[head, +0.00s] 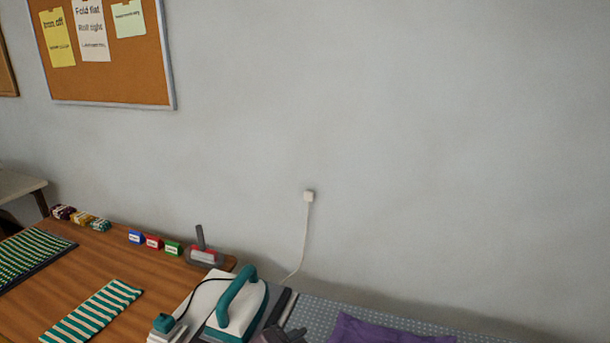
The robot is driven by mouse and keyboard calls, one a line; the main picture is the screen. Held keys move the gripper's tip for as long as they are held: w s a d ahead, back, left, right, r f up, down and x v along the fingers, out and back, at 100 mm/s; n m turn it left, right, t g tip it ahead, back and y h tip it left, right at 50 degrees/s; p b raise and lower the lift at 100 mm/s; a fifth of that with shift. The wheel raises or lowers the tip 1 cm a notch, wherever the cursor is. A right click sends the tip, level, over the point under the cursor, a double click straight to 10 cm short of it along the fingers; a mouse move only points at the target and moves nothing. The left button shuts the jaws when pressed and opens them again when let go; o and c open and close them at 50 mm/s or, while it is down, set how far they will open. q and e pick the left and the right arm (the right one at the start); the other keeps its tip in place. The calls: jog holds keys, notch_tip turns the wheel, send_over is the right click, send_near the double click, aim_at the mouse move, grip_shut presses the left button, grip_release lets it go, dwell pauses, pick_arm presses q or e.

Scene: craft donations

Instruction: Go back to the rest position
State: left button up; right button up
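A dark grey, jointed shape (284,336) shows at the bottom edge, just right of the iron. It looks like the tip of a gripper, probably my left one, but its arm is cut off by the frame. I cannot tell whether it is open or shut, or whether it touches the iron. My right gripper is not in view. The iron (238,303), with a teal handle and white body, sits on a pale stand at the table's right end.
The wooden table (60,290) holds striped cloths (93,311), small colored blocks (153,241) and a grey upright holder (204,255). Purple cloth (385,332) lies on a dotted grey board (312,312). A cord (304,240) runs to the wall plug. Space above is clear.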

pick_arm(q)
jog(key=s+a+f+n+g+y, duration=0.3)
jog(key=s+a+f+n, duration=0.3)
jog(key=a, duration=0.4)
jog(key=s+a+f+n+g+y, duration=0.35)
jog(key=s+a+f, duration=0.4)
jog(key=a, duration=0.25)
notch_tip(320, 180, down, 32)
jog(key=s, duration=0.2)
jog(key=s+a+f+g, duration=0.1)
jog(key=s+a+f, duration=0.1)
jog(key=s+f, duration=0.6)
jog(key=s+a+f+g, duration=0.1)
jog(key=s+a+f, duration=0.1)
jog(key=s+f, duration=0.6)
jog(key=s, duration=0.2)
jog(key=shift+s+f, duration=0.25)
jog(key=shift+s, duration=0.15)
jog(key=shift+h, duration=0.25)
